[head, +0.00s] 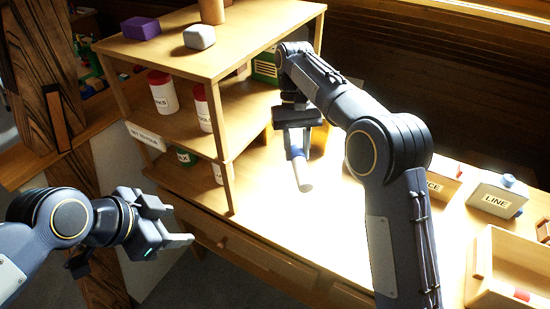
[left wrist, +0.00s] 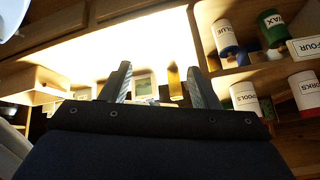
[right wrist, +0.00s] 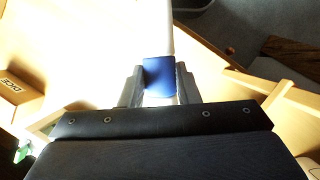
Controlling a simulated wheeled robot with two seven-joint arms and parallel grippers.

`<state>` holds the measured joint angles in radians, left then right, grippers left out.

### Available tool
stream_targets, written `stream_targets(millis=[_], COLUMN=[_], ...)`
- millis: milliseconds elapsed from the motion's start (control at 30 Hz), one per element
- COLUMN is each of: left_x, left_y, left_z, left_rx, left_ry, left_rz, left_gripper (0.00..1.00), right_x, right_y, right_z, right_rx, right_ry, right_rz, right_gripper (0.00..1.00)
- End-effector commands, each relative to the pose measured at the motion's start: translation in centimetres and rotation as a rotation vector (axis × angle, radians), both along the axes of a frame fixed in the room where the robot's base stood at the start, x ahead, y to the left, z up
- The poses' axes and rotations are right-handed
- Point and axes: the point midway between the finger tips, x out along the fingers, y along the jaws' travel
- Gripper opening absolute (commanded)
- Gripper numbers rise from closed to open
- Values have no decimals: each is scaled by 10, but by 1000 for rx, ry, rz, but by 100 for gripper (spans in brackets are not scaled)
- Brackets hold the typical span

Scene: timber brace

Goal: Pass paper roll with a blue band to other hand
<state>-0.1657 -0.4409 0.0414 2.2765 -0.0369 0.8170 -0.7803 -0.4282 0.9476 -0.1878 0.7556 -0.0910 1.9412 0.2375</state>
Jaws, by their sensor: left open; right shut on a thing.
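The paper roll (head: 301,174) is a slim white cylinder with a blue band near its upper end. My right gripper (head: 296,148) is shut on it around the blue band, and the roll hangs down tilted above the bright bench top. In the right wrist view the blue band (right wrist: 159,75) sits between the fingers and the white length runs away from the gripper. My left gripper (head: 186,223) is open and empty at the lower left, in front of the bench and well apart from the roll. The left wrist view shows its two spread fingers (left wrist: 160,85) with nothing between them.
A wooden shelf unit (head: 220,68) with labelled jars stands at the back left. A box labelled LINE (head: 497,196) and an open wooden tray (head: 480,283) are on the right of the bench. The bench top (head: 270,215) around the roll is clear but overexposed.

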Motion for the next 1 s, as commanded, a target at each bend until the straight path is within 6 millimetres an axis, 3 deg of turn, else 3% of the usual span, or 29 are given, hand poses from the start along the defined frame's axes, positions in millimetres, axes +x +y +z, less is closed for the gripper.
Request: stream_targets(millis=[233,500,600,767,1000], left_x=[56,91,95,99,111], left_y=[-66,-147,-167,-183,-199], left_z=[30,49,52,53,32], left_rx=[345,654,725,780,785], left_ry=[-331,-683,-766,-835,-841], left_rz=[-715,-1338,-1472,-1572,-1587], left_gripper=[55,55,55,55,55], right_x=[0,0,0,0,0], right_y=[0,0,0,0,0], right_z=[0,0,0,0,0], right_rx=[0,0,0,0,0], right_ry=[0,0,0,0,0], right_rz=[0,0,0,0,0], right_gripper=[6,6,6,6,6])
